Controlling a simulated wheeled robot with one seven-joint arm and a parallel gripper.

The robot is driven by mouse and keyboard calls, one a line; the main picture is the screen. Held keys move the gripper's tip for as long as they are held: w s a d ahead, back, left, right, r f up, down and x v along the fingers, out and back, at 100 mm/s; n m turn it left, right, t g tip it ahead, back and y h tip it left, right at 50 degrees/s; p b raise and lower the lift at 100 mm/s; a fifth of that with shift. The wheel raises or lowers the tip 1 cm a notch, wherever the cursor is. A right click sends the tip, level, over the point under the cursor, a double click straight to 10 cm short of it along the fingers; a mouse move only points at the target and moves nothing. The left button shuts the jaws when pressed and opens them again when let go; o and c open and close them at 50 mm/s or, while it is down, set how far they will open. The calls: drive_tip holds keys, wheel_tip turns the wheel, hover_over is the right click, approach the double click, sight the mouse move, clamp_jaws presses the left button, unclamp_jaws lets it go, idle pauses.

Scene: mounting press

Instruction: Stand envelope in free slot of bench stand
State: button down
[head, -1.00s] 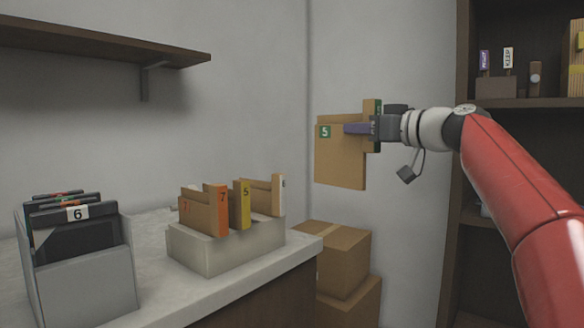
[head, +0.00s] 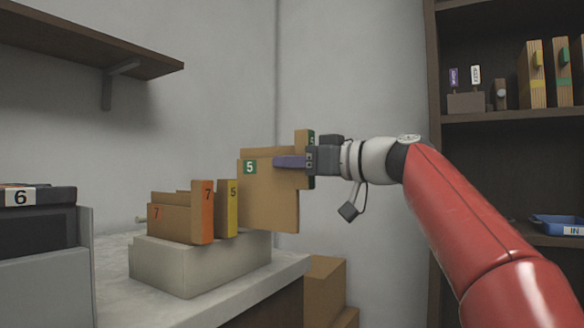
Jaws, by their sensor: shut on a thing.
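The brown envelope (head: 268,202) has a green label with a 5 and a spine along its right edge. My gripper (head: 290,161) is shut on it near the spine and holds it upright in the air. The bench stand (head: 190,268) is a pale block on the counter, left of and below the envelope. It holds an orange-spined envelope marked 7 (head: 202,212) and a yellow-spined one marked 5 (head: 228,210). The held envelope overlaps the stand's right end in the head view and hides what stands there. I cannot tell whether they touch.
A grey holder (head: 45,285) with black folders, one marked 6, stands at the left of the counter (head: 270,285). Cardboard boxes (head: 325,285) sit beyond the counter's right end. A dark shelf unit (head: 500,118) stands at right, and a wall shelf (head: 90,45) hangs upper left.

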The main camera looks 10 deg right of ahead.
sight(239, 163)
drive_tip(key=p+x, duration=0.2)
drive_tip(key=x, duration=0.1)
drive_tip(key=p+x, duration=0.3)
drive_tip(key=x, duration=0.1)
drive_tip(key=p+x, duration=0.3)
drive_tip(key=x, duration=0.1)
drive_tip(key=shift+w+a+r, duration=0.1)
drive_tip(key=shift+a+r, duration=0.05)
drive_tip(key=shift+r, duration=0.1)
drive_tip(key=shift+p+x, duration=0.6)
drive_tip(key=shift+x, duration=0.3)
drive_tip(key=shift+f, duration=0.2)
drive_tip(key=shift+r+b, duration=0.1)
drive_tip(key=shift+b, duration=0.2)
drive_tip(key=shift+f+b, duration=2.25)
drive_tip(key=shift+b, duration=0.45)
